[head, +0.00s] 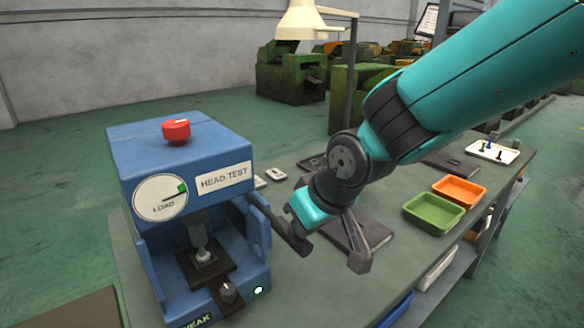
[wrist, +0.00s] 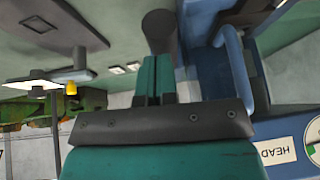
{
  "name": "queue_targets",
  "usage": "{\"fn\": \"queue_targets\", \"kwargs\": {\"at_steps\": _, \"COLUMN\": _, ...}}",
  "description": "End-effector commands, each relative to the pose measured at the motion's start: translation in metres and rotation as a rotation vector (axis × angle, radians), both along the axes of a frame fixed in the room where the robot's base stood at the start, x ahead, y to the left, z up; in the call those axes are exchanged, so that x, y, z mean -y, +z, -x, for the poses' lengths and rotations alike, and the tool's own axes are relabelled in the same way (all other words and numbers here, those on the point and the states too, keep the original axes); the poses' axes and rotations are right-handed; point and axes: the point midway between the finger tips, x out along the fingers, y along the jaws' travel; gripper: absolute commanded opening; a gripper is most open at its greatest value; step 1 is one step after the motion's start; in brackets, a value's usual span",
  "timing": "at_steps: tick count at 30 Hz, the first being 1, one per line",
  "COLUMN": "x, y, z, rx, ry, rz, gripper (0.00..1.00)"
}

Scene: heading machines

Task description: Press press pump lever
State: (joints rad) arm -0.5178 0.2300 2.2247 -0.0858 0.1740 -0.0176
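The blue press (head: 190,170), labelled HEAD TEST, stands at the left of the bench in the head view. Its pump lever has a dark round handle (head: 287,230) sticking out at the press's right side, sloping down to the right. My gripper (head: 296,214) is at this handle, close above it. In the wrist view the two dark teal fingers (wrist: 159,60) lie side by side and look shut and empty. The end of the handle (wrist: 160,32) shows just beyond their tips. I cannot tell whether they touch it.
The press carries a red knob (head: 176,131), a load dial (head: 160,198) and a small black knob (head: 228,292). A dark flat plate (head: 372,231) lies right of the gripper. Green (head: 433,214) and orange (head: 459,191) trays sit farther right.

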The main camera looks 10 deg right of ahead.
Motion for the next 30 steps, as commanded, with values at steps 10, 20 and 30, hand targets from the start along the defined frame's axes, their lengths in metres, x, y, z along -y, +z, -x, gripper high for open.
{"fn": "queue_targets", "kwargs": {"at_steps": 10, "x": 0.007, "y": 0.05, "z": 0.002, "rx": -0.004, "ry": 0.003, "rz": 0.003, "gripper": 0.0}}
{"fn": "queue_targets", "kwargs": {"at_steps": 20, "x": 0.032, "y": 0.102, "z": 0.034, "rx": 0.004, "ry": 0.004, "rz": -0.002, "gripper": 0.0}}
{"fn": "queue_targets", "kwargs": {"at_steps": 30, "x": 0.041, "y": 0.122, "z": 0.045, "rx": 0.001, "ry": 0.005, "rz": 0.0, "gripper": 0.0}}
